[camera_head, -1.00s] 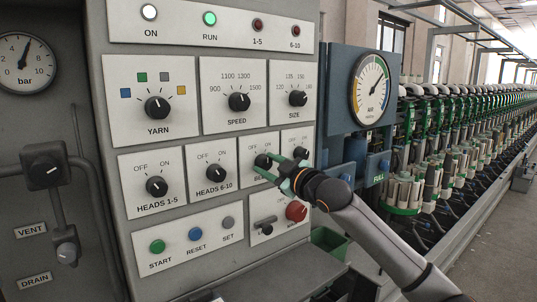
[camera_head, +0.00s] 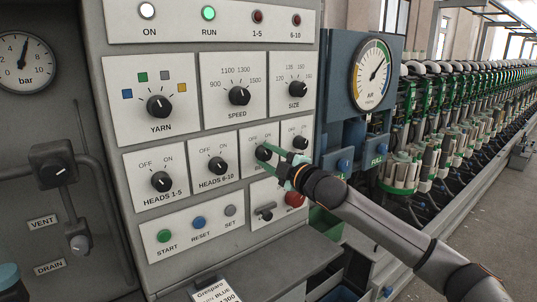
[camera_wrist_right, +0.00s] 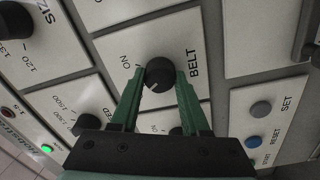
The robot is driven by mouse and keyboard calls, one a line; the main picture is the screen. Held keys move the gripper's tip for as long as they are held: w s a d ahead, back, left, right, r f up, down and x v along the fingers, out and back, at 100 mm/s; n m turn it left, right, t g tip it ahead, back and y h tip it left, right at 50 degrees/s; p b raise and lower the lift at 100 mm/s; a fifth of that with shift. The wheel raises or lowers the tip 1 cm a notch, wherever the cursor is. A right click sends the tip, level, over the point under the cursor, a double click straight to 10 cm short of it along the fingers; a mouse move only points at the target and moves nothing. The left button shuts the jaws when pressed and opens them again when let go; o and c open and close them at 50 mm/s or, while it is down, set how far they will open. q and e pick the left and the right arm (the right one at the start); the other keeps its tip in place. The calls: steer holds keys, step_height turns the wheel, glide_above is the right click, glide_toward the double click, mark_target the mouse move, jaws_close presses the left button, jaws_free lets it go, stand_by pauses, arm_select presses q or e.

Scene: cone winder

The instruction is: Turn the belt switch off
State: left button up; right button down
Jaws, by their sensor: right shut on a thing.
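The belt switch (camera_head: 263,152) is a black round knob on a white plate at the right of the panel in the head view. In the right wrist view the knob (camera_wrist_right: 158,73) sits beside the word BELT, with ON visible at its upper left. The OFF mark is not visible there. A small pale mark shows on the knob's lower edge. My right gripper (camera_head: 274,158) reaches the knob from the right. Its green fingers (camera_wrist_right: 160,84) lie on both sides of the knob, shut on it. My left gripper is not in view.
Other knobs sit close by, including HEADS 6-10 (camera_head: 217,166) and an unread one (camera_head: 300,143) just right. A red button (camera_head: 294,199) and a small lever (camera_head: 265,212) are below. The RUN lamp (camera_head: 208,13) glows green. A blue gauge box (camera_head: 345,80) stands right of the panel.

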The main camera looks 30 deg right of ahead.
stand_by(0.3)
steer(key=shift+c, duration=1.9)
jaws_free()
steer(key=s+b, duration=0.8)
steer(key=s, duration=0.4)
steer(key=shift+s+d+f, duration=0.15)
steer(key=shift+d+f, duration=0.2)
steer(key=shift+s+r, duration=0.1)
